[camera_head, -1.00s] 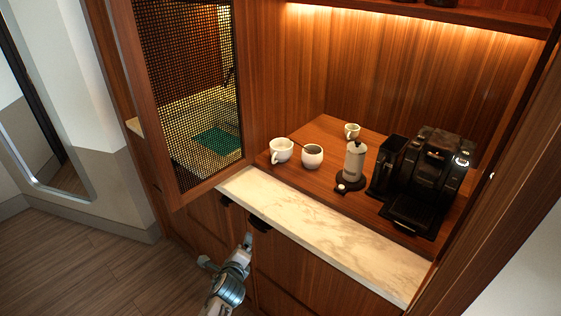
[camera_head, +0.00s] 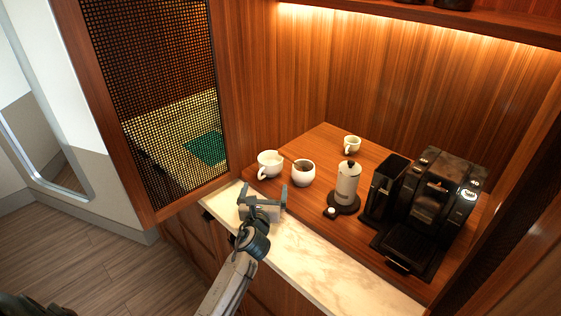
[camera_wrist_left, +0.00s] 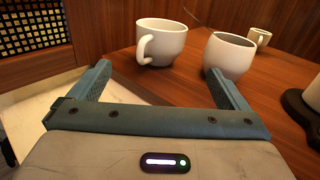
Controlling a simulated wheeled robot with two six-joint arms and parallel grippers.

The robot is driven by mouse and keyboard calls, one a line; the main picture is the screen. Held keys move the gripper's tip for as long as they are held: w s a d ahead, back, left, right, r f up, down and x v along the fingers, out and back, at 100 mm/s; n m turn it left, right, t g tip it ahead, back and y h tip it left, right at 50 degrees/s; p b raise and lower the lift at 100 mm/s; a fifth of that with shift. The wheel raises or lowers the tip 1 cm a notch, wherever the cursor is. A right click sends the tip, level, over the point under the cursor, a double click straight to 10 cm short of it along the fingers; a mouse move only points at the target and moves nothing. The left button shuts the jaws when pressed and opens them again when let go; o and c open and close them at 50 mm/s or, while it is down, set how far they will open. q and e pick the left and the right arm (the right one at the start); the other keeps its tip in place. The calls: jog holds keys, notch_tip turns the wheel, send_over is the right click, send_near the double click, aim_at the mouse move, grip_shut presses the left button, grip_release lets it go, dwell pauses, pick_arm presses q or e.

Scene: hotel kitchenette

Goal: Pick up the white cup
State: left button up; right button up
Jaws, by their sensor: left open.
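A white cup (camera_head: 270,163) with a handle stands upright at the left front of the wooden tray, and it also shows in the left wrist view (camera_wrist_left: 164,40), its handle toward the left front. A second handled white cup (camera_head: 352,144) stands farther back on the tray; the left wrist view shows it at the upper right (camera_wrist_left: 258,38). My left gripper (camera_head: 263,190) is open and empty above the marble counter, just in front of the nearer cup and apart from it. In the left wrist view its fingers (camera_wrist_left: 160,78) spread below that cup. My right gripper is not seen.
A round white pot (camera_head: 303,173) stands close to the right of the nearer cup. A white canister (camera_head: 347,183) and a black coffee machine (camera_head: 435,205) stand farther right. A mesh door panel (camera_head: 160,90) is at the left. The marble counter (camera_head: 310,262) front is clear.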

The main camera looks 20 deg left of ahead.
aim_at(269, 168)
pick_arm(q)
jog(key=w, duration=0.3)
jog(key=shift+m, duration=0.3)
jog(key=shift+w+a+r, duration=0.15)
jog(key=shift+w+a, duration=0.25)
jog(key=shift+w, duration=0.25)
jog(key=shift+w+a+r, duration=0.1)
jog(key=shift+w+a, duration=0.25)
jog(key=shift+w, duration=0.25)
jog(key=shift+w+a, duration=0.1)
jog(key=shift+w, duration=0.15)
jog(key=x, duration=0.4)
jog(key=shift+w+a+r+p, duration=0.15)
jog(key=shift+w+r+p, duration=0.05)
jog(key=shift+p, duration=0.2)
jog(key=shift+w+a, duration=0.15)
jog(key=shift+w, duration=0.25)
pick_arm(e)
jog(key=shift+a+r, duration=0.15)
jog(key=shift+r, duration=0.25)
